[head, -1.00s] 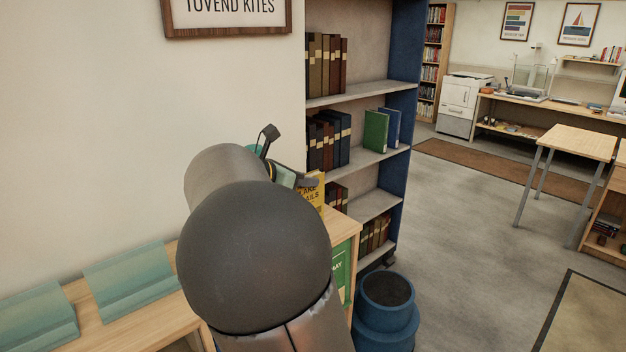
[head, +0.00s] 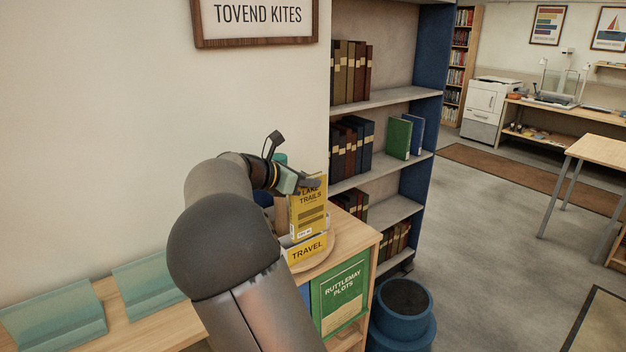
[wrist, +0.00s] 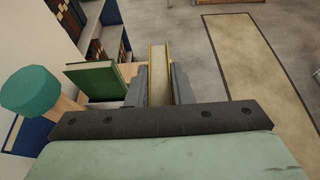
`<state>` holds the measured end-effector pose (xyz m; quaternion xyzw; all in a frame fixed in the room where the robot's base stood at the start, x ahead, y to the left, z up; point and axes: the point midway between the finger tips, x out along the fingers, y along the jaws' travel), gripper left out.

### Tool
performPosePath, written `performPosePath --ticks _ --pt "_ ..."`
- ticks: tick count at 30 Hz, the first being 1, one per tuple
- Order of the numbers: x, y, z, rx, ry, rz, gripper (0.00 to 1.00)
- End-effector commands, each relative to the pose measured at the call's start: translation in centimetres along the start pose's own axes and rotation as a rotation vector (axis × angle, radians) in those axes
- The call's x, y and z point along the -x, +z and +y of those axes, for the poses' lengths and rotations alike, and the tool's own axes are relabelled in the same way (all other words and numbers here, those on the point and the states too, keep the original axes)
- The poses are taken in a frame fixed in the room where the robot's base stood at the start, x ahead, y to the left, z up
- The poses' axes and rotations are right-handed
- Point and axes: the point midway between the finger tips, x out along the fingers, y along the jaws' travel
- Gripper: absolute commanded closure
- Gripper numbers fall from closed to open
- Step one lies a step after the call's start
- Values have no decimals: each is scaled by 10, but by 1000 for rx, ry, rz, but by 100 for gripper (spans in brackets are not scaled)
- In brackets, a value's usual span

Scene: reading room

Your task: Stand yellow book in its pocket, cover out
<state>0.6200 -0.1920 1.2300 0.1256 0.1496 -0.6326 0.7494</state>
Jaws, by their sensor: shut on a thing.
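The yellow book (head: 309,212), titled LAKE TRAILS, stands about upright with its cover toward the head camera. My gripper (head: 311,184) is shut on its upper part. In the wrist view the book (wrist: 158,75) shows edge-on between the two fingers. Its lower edge is just above or behind the yellow pocket front marked TRAVEL (head: 306,249); I cannot tell whether it is inside or touching the bottom. The pocket belongs to a round wooden stand (head: 335,241), partly hidden by my arm.
A teal knob on a wooden post (wrist: 30,92) and a green book (wrist: 97,79) are left of the gripper in the wrist view. A blue bin (head: 402,318) and bookshelf (head: 385,97) stand right.

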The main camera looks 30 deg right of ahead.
Motion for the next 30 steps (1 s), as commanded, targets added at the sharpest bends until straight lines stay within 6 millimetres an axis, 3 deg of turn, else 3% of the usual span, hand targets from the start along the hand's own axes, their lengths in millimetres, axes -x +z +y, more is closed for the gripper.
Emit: performPosePath --ticks 12,30 --pt "-2 -2 32 0 -1 -1 100" --pt "-18 -44 31 -1 1 0 100"
